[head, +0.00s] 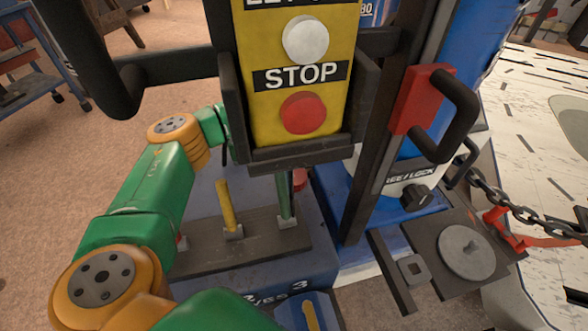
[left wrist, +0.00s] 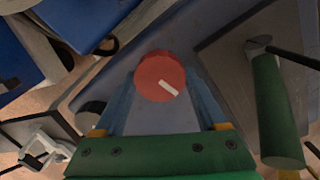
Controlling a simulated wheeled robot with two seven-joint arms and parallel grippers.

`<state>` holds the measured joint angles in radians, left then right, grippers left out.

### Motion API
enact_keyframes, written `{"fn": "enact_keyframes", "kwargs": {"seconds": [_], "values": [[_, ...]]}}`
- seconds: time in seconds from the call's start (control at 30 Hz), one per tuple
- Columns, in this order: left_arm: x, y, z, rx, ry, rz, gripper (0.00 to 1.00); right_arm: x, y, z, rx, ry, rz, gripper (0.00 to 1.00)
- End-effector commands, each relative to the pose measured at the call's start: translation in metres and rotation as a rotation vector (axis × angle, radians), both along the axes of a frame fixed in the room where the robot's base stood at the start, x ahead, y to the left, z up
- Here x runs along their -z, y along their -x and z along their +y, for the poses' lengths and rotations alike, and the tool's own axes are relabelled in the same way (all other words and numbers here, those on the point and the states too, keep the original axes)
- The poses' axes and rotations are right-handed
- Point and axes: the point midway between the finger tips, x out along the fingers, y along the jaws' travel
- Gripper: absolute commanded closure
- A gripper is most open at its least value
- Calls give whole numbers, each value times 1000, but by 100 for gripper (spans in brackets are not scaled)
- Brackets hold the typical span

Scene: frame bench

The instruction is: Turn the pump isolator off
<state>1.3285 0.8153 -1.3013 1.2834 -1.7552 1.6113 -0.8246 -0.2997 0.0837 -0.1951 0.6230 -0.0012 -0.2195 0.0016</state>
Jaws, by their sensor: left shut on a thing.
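The pump isolator appears to be the round red knob (left wrist: 157,72) with a white mark, in the left wrist view. The mark slants toward the lower right. My left gripper (left wrist: 160,84) has its two blue-grey fingers on either side of the knob and is shut on it. In the head view my left arm passes behind the yellow STOP panel, which hides the gripper. A bit of red (head: 300,179) shows below the panel; I cannot tell whether it is the knob. My right gripper is in neither view.
The yellow STOP panel (head: 262,100) with white and red buttons stands close in front. Below it are a yellow lever (head: 226,205) and a green lever (head: 285,196); the green one shows beside my gripper (left wrist: 274,110). A red-and-black handle (head: 420,98) and a chain (head: 510,203) are right.

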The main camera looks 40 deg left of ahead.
Motion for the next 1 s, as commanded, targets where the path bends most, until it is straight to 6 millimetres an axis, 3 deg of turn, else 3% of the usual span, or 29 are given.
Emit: {"fn": "enact_keyframes", "kwargs": {"seconds": [0.2,1.0], "values": [[-3,0,0,-202,1,1,82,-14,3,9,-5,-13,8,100],[-3,0,-1,-957,1,-1,82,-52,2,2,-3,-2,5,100]]}}
